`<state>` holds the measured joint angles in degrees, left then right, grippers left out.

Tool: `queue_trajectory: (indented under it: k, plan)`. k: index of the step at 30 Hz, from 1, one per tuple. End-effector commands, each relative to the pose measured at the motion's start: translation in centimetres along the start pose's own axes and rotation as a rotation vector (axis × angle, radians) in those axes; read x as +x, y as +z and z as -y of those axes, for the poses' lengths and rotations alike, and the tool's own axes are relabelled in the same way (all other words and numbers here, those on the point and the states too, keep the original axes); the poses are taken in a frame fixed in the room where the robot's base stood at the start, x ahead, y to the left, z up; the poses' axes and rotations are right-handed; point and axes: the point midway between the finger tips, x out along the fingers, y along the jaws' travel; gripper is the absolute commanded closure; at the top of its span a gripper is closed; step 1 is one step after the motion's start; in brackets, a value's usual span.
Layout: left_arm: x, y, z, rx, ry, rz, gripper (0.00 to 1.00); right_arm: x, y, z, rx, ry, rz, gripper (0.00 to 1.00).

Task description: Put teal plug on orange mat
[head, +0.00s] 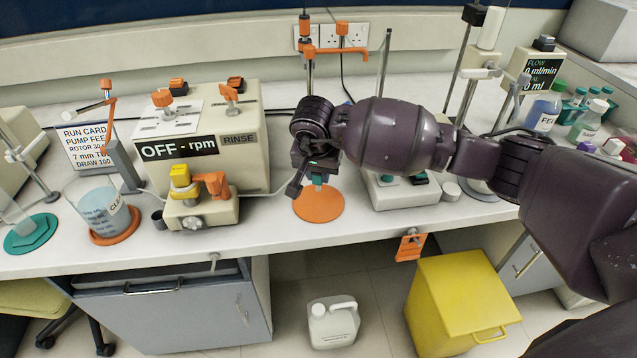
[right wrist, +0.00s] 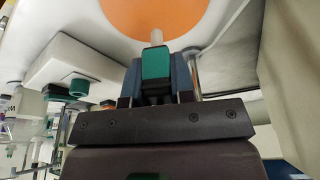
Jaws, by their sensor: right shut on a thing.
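My right gripper (head: 316,177) is shut on the teal plug (right wrist: 155,63), whose pale tip points away from the jaws. In the head view a little of the plug (head: 317,180) shows below the gripper, over the round orange mat (head: 318,207) on the bench. In the right wrist view the tip lies against the edge of the orange mat (right wrist: 150,14). I cannot tell whether the tip touches the mat. The gripper hides the back part of the mat in the head view. My left gripper is not in view.
A white box with teal and dark green knobs (head: 408,192) stands just right of the mat. A pump (head: 205,199) with a yellow knob stands to its left. A beaker (head: 103,210) stands on another orange mat. The bench's front edge (head: 320,237) is close.

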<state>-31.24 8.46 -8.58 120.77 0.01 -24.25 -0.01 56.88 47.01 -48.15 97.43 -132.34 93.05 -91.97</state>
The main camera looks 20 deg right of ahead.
Motion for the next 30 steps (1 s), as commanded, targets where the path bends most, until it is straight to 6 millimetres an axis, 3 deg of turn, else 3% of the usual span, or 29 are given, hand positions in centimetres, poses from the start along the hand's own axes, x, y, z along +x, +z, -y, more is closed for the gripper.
queue_trajectory:
  k: [7, 20, 21, 24, 26, 30]
  plan:
    - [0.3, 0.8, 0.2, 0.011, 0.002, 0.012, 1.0, 3.4, 1.0, 0.0, 0.0, 0.002, 0.004, 1.0]
    - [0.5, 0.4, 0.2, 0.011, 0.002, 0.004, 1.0, 3.8, 1.1, 0.0, -0.001, 0.002, 0.001, 1.0]
    - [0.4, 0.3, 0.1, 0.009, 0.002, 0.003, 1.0, 3.8, 1.1, 0.0, -0.001, 0.002, 0.001, 0.73]
    - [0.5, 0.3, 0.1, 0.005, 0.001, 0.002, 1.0, 3.7, 1.1, 0.0, -0.001, 0.001, 0.001, 0.57]
    - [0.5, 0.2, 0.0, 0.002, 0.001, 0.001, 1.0, 3.7, 1.1, 0.0, -0.001, 0.001, 0.001, 0.52]
    - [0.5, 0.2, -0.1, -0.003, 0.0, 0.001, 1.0, 3.7, 1.1, 0.0, 0.0, 0.001, 0.001, 0.52]
